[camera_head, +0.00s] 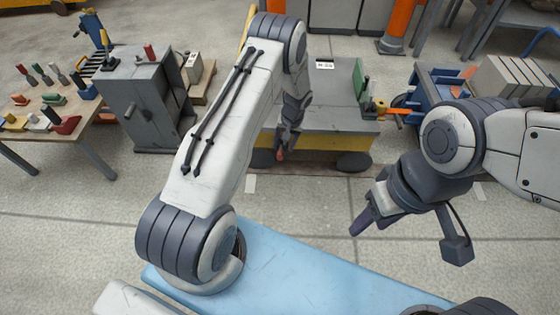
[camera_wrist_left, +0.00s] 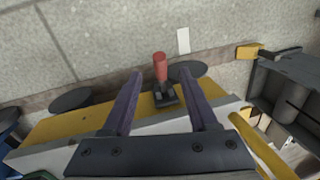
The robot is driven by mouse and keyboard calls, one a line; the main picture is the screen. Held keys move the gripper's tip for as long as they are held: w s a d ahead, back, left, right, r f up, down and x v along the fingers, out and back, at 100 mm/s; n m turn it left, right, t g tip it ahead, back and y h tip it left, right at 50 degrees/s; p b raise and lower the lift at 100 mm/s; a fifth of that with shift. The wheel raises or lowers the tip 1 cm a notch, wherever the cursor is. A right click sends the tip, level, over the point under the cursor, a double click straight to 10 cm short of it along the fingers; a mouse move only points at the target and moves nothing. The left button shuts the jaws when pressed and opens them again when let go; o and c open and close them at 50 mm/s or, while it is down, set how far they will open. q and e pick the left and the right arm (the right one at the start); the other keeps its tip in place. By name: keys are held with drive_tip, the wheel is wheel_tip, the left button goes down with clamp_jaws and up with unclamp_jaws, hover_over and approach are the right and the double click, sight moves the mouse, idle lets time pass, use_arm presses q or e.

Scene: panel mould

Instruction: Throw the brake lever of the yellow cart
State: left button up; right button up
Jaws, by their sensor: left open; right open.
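The yellow cart (camera_head: 364,149) stands at the back centre, with a grey top and dark wheels. Its brake lever has a red handle (camera_head: 280,155), partly hidden behind my left gripper in the head view. In the left wrist view the red-handled brake lever (camera_wrist_left: 160,68) stands up from a dark bracket at the cart's yellow edge (camera_wrist_left: 85,122). My left gripper (camera_head: 287,138) is open, and the lever shows between its two fingers; I cannot tell how deep it sits. My right gripper (camera_head: 362,222) is open and empty, in front of the cart to the right.
A grey cabinet (camera_head: 135,105) and a workbench (camera_head: 45,125) with coloured tools stand on the left. A blue cart (camera_head: 440,85) with a stack of panels stands at the right. An orange post (camera_head: 398,25) is behind. Bare floor lies in front of the yellow cart.

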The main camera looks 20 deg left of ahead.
sight(281, 156)
use_arm(q)
drive_tip(key=f, duration=0.3)
drive_tip(key=a+f+b, duration=0.1)
drive_tip(key=f, duration=0.2)
drive_tip(key=f+b, duration=0.1)
drive_tip(key=f, duration=0.1)
drive_tip(key=shift+s+a+f, duration=0.2)
drive_tip(key=shift+s+f, duration=0.05)
drive_tip(key=shift+f, duration=0.15)
clamp_jaws()
idle(0.9)
